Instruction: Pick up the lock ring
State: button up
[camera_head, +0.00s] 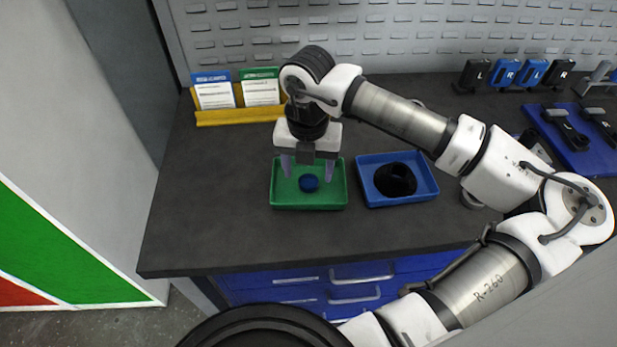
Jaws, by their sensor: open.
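The fingers look empty. I cannot tell how far the fingertips are above the blue part. A larger black ring-like part (395,179) lies in the blue tray (427,190) to the right.
A yellow holder (235,116) with blue and green cards stands at the back left. Black and blue tools (505,73) and a blue mat (590,150) are at the right. The bench (205,200) is bare left of the green tray. Blue drawers (345,280) are below.

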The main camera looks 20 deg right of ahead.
aim_at(309, 184)
jog(key=shift+f, duration=1.35)
jog(key=c, duration=1.1)
jog(key=shift+o, duration=0.2)
